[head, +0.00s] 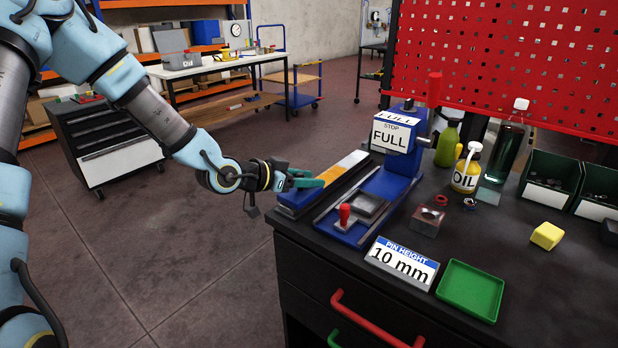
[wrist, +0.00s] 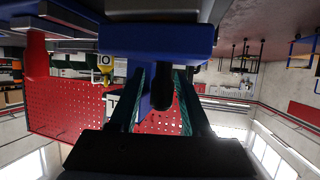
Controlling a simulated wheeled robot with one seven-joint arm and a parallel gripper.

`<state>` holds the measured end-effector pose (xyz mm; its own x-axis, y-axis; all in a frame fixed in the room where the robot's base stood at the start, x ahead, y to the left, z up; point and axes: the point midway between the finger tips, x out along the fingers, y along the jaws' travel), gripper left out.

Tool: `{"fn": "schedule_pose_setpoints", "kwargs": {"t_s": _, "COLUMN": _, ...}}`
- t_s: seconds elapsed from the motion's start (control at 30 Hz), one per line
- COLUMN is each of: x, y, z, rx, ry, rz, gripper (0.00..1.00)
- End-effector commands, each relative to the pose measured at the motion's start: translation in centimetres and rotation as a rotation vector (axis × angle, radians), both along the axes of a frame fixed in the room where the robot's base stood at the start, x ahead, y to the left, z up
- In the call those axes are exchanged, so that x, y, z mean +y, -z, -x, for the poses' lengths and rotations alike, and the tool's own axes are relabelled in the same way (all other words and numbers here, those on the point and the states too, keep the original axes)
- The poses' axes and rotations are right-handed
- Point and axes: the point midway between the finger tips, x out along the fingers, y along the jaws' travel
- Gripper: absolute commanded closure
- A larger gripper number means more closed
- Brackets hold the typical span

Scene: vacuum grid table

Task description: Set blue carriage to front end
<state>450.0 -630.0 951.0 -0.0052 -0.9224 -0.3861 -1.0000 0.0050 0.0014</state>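In the wrist view, which is upside down, the two fingers stand apart on either side of a black knob (wrist: 161,92). The knob joins a blue block (wrist: 155,42), which looks like the blue carriage. Gaps show beside the knob, and no firm grip is visible.
Beside the track stands a blue fixture with a red knob (head: 345,214), a red lever (head: 434,88) and a FULL sign (head: 391,136). A pin height sign (head: 402,262), green tray (head: 470,290), yellow block (head: 547,236) and oil bottle (head: 466,172) share the bench. Left of the bench is open floor.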

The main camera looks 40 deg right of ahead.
Motion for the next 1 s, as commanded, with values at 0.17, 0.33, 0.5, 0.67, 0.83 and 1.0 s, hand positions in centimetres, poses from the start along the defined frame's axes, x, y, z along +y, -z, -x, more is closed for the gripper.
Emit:
{"fn": "schedule_pose_setpoints", "kwargs": {"t_s": 0.17, "x": -0.1, "y": -0.1, "z": 0.0, "rx": 0.0, "ry": 0.0, "rz": 0.002, "gripper": 0.44}}
{"fn": "schedule_pose_setpoints", "kwargs": {"t_s": 0.33, "x": 0.1, "y": -0.1, "z": -0.1, "rx": -0.001, "ry": -0.001, "rz": 0.003, "gripper": 0.44}}
{"fn": "schedule_pose_setpoints", "kwargs": {"t_s": 0.5, "x": 1.8, "y": -0.7, "z": -0.2, "rx": -0.004, "ry": -0.004, "rz": 0.002, "gripper": 0.44}}
{"fn": "schedule_pose_setpoints", "kwargs": {"t_s": 0.67, "x": 4.9, "y": -1.9, "z": -0.3, "rx": -0.004, "ry": -0.005, "rz": 0.002, "gripper": 0.44}}
{"fn": "schedule_pose_setpoints", "kwargs": {"t_s": 0.83, "x": 7.7, "y": -3.2, "z": -0.2, "rx": -0.004, "ry": -0.004, "rz": 0.001, "gripper": 0.44}}
{"fn": "schedule_pose_setpoints", "kwargs": {"t_s": 1.0, "x": 9.4, "y": -4.0, "z": -0.2, "rx": -0.002, "ry": -0.002, "rz": 0.002, "gripper": 0.44}}
